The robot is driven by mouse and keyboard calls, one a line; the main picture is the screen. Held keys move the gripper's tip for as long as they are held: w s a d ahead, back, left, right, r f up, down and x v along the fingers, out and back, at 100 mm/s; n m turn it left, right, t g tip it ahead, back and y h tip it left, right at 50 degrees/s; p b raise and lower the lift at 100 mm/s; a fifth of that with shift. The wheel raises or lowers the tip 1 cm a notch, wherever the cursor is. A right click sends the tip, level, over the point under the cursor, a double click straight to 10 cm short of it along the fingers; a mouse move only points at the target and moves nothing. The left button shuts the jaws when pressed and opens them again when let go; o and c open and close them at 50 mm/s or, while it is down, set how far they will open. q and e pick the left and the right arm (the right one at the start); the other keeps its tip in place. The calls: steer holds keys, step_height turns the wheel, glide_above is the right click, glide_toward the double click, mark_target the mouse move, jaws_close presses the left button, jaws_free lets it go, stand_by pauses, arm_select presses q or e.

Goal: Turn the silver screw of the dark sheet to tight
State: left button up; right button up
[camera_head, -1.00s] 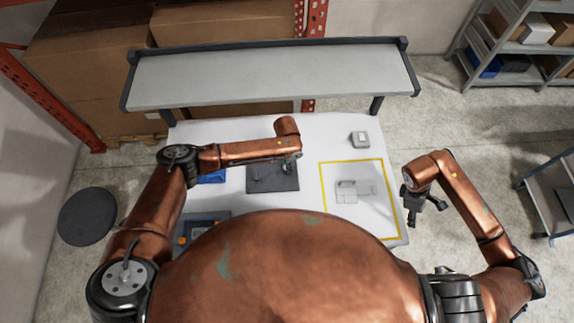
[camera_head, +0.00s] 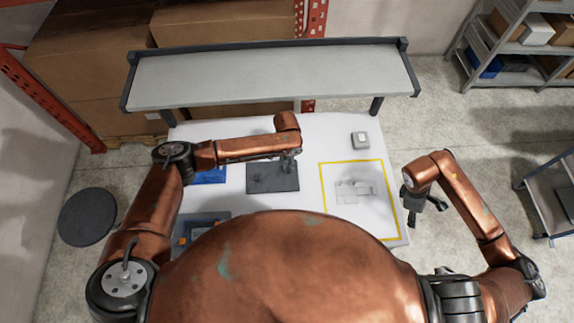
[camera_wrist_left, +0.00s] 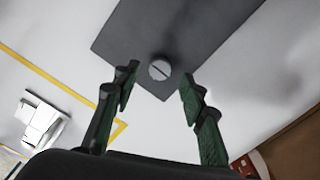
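The dark sheet (camera_head: 268,180) lies flat on the white table, left of the yellow-outlined area. In the left wrist view the dark sheet (camera_wrist_left: 185,35) has a round silver screw (camera_wrist_left: 159,70) with a diagonal slot near one corner. My left gripper (camera_head: 290,166) is over the sheet's right part. Its two green-lined fingers (camera_wrist_left: 159,78) are open, one on each side of the screw, with clear gaps to it. Their height above the screw is hard to tell. My right gripper (camera_head: 425,205) hangs off the table's right side, fingers spread and empty.
A yellow outline (camera_head: 322,190) surrounds a pale grey part (camera_head: 355,189). A small grey box (camera_head: 360,140) stands behind it. A blue item (camera_head: 211,176) and a dark blue tray (camera_head: 212,217) are at the left. A raised grey shelf (camera_head: 270,77) spans the table's back.

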mark_target(286, 167)
arm_select(q)
step_height(286, 167, up, 9)
stand_by(0.3)
stand_by(1.3)
